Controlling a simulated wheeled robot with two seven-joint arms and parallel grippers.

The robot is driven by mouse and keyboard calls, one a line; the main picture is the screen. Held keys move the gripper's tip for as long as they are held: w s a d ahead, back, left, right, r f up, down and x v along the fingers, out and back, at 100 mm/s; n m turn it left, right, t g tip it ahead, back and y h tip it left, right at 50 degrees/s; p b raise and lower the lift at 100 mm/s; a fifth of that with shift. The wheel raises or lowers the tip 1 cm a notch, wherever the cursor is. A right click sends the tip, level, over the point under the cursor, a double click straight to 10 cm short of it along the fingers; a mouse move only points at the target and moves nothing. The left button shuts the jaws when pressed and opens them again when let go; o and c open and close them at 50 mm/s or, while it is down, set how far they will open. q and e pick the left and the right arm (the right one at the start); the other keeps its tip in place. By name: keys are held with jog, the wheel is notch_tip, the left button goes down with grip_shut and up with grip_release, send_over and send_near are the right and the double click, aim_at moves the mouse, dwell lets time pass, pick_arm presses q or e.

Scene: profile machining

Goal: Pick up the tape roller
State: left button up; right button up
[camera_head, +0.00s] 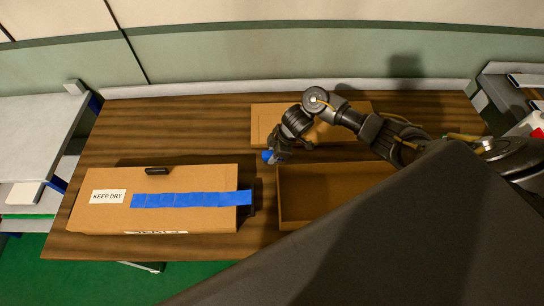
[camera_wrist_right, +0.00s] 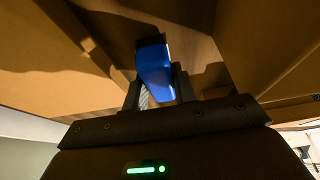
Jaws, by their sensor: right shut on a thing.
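The tape roller (camera_wrist_right: 155,70) is a blue piece that shows between the fingers in the right wrist view. In the head view only a small blue part of it (camera_head: 268,156) shows at the tip of my right gripper (camera_head: 275,157). My right gripper (camera_wrist_right: 158,95) is shut on the tape roller and holds it between the two boxes, near the open box's back left corner. The gripper hides part of the tape roller. My left gripper is not in view.
A closed cardboard box (camera_head: 100,215) with blue tape and a "KEEP DRY" label lies left on the wooden table (camera_head: 200,125). An open cardboard box (camera_head: 298,220) stands to the right. Another flat cardboard piece (camera_head: 263,118) lies behind. The table's back left is clear.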

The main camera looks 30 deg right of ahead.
aim_at(269, 153)
jog(key=shift+r, duration=0.15)
jog(key=shift+r, duration=0.25)
notch_tip(269, 153, up, 3)
jog(key=shift+w+f+b, duration=0.1)
jog(key=shift+f+b, duration=0.1)
jog(key=shift+b, duration=0.2)
jog(key=s+a+r+p, duration=0.1)
jog(key=s+a+r, duration=0.1)
jog(key=a+r, duration=0.3)
jog(key=s+a+r+p, duration=0.1)
jog(key=s+a+r, duration=0.2)
jog(key=a, duration=0.5)
jog(key=shift+s+r+p, duration=0.25)
jog(key=shift+r+p, duration=0.05)
jog(key=shift+r, duration=0.55)
